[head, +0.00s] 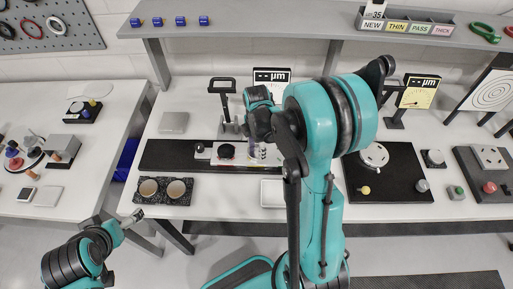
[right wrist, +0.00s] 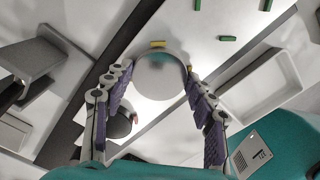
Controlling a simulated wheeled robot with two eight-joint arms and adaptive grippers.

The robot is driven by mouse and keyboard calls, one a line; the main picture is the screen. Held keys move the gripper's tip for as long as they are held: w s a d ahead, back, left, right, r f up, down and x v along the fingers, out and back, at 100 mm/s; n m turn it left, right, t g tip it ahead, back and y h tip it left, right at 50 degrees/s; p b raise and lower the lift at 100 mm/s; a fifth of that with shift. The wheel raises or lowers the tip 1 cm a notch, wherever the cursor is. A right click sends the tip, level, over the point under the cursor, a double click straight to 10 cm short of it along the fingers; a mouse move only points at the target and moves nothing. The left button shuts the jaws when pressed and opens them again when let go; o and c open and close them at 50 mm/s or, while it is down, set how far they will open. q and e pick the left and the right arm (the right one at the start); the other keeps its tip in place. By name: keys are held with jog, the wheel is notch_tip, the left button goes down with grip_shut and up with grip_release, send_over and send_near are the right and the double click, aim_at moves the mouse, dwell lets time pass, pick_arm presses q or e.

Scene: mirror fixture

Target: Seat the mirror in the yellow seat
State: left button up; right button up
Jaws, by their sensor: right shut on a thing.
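The round, shiny mirror (right wrist: 160,76) sits between the fingertips of my right gripper (right wrist: 158,80) in the right wrist view; the gripper is shut on it. Short yellow marks (right wrist: 158,44) show at the mirror's rim and probably belong to the yellow seat, which is mostly hidden behind the mirror. I cannot tell whether the mirror touches it. In the head view my right gripper (head: 262,150) points down over the white plate of the middle fixture, and my arm hides much of it.
Green marks (right wrist: 227,39) lie on the white plate beside the yellow ones. A black knob (head: 226,151) stands left of my right gripper. A white tray (head: 271,193) lies in front.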

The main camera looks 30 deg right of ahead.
jog(key=o, duration=1.3)
jog(key=shift+r, duration=0.15)
jog(key=shift+r+p, duration=1.05)
jog(key=shift+r, duration=0.35)
jog(key=o, duration=0.4)
jog(key=shift+r+p, duration=1.4)
jog(key=shift+r, duration=0.6)
